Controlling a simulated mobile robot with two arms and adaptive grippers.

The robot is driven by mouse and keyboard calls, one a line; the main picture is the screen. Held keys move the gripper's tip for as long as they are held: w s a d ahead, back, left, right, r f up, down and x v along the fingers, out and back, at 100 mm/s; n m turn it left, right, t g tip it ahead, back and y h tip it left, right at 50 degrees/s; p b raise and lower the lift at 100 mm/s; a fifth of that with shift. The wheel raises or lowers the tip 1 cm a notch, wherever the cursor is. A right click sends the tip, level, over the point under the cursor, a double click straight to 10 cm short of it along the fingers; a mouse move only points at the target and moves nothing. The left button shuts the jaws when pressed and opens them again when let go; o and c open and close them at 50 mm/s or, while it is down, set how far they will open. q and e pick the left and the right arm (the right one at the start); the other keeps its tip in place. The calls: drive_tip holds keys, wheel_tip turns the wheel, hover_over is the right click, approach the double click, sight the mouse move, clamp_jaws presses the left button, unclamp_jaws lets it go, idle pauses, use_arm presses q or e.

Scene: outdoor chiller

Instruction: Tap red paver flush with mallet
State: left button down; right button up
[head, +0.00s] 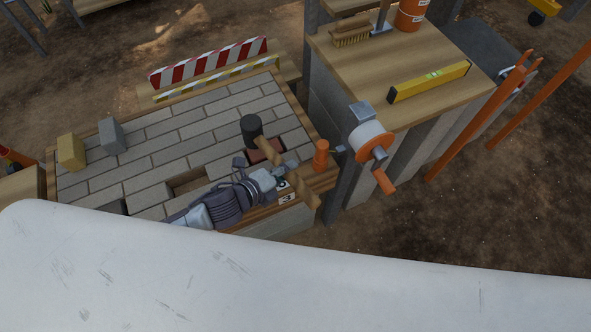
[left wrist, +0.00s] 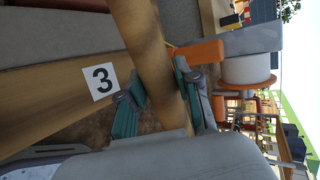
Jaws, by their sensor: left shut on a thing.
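The mallet has a black head (head: 251,127) and a long wooden handle (head: 299,188). My left gripper (head: 280,174) is shut around the handle, and the handle also crosses between the finger pads in the left wrist view (left wrist: 158,55). The mallet head is at the upper left edge of the red paver (head: 266,151); I cannot tell whether they touch. The red paver lies among the grey pavers (head: 150,150) near the right end of the bed, partly covered by the handle. Its height against its neighbours is unclear. My right gripper is out of view.
An orange cylinder (head: 321,155) stands at the bed's right edge, near the handle. A white and orange reel (head: 372,142) hangs off the right bench, which holds a yellow level (head: 429,82) and a brush (head: 351,36). Two blocks (head: 112,135) (head: 71,152) stand on the left pavers.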

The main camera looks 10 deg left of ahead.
use_arm(q)
drive_tip(key=a+r+p, duration=0.7)
drive_tip(key=a+r, duration=0.1)
drive_tip(key=a, duration=0.2)
drive_tip(key=shift+w+d, duration=0.1)
idle(0.7)
drive_tip(key=d+f+b, duration=0.1)
drive_tip(key=d+f, duration=0.1)
drive_tip(key=d, duration=0.2)
drive_tip(key=d+f+b, duration=0.1)
drive_tip(key=d+f, duration=0.1)
drive_tip(key=d, duration=0.2)
drive_tip(key=d+f+b, duration=0.1)
drive_tip(key=d, duration=0.3)
drive_tip(key=shift+s+d+f, duration=0.2)
drive_tip(key=shift+d+f, duration=0.15)
drive_tip(key=shift+f, duration=0.05)
